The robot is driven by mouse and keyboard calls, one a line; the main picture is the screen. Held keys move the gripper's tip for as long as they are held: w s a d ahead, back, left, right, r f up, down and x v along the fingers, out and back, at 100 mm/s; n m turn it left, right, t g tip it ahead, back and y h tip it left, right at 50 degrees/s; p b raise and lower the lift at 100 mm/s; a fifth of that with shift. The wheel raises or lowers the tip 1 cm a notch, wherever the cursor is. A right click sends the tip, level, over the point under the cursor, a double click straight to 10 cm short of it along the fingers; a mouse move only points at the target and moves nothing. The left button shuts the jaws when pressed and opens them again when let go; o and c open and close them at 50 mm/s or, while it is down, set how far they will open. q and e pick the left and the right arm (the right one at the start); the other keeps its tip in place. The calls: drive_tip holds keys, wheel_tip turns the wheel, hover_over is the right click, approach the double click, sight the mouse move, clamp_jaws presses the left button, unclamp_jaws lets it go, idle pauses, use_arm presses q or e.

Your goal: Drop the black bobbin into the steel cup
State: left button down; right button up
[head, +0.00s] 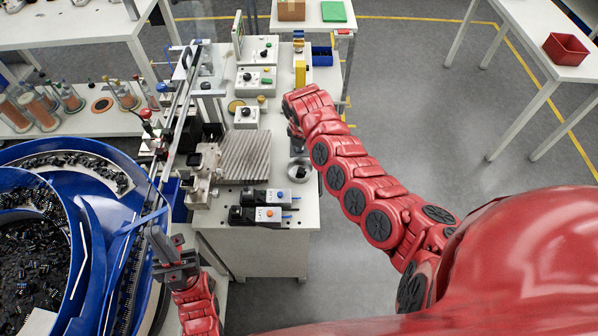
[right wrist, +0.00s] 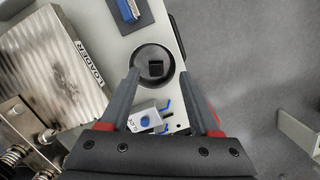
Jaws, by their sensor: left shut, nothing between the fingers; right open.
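The steel cup (right wrist: 142,55) is a round grey cup near the table's right edge. It also shows in the head view (head: 300,179). A small black block, which looks like the black bobbin (right wrist: 156,68), lies inside the cup. My right gripper (right wrist: 158,75) is open above the cup, with its two fingers apart on either side of it in the picture and nothing held. In the head view the arm hides most of that gripper. My left gripper (head: 170,258) is shut and empty by the blue bowl feeder, away from the cup.
The blue bowl feeder (head: 75,163) full of black parts stands at the left. A ribbed metal loader plate (head: 245,157) lies left of the cup. Two switch boxes (head: 267,197) lie in front. Open floor is right of the table.

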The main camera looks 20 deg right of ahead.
wheel_tip(320, 180, up, 16)
drive_tip(key=s+a+p, duration=0.1)
drive_tip(key=p, duration=0.1)
drive_tip(key=shift+s+a, duration=0.3)
drive_tip(key=shift+s, duration=0.1)
drive_tip(key=shift+r, duration=0.1)
